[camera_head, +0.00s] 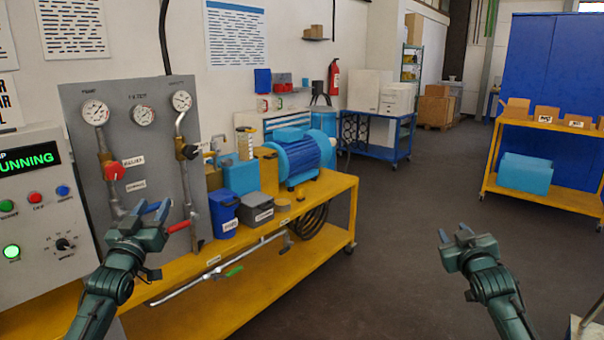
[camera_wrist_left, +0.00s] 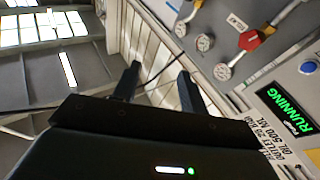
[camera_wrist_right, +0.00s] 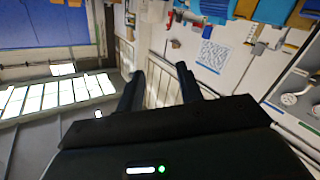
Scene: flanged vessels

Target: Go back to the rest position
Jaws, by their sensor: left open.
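My left gripper (camera_head: 151,210) is raised in front of the gauge panel (camera_head: 140,150) at the left of the head view. Its jaws are open with nothing between them; in the left wrist view its two fingers (camera_wrist_left: 158,84) stand apart. My right gripper (camera_head: 455,238) is at the right of the head view, over the open floor, away from any object. Its fingers (camera_wrist_right: 160,84) stand apart and empty in the right wrist view.
A yellow cart (camera_head: 340,190) carries a blue motor (camera_head: 300,157), a blue bin (camera_head: 224,212) and a grey box (camera_head: 256,209). A control box (camera_head: 35,215) reading RUNNING stands at the left. A yellow shelf (camera_head: 550,195) stands at the right. The grey floor (camera_head: 400,200) between is clear.

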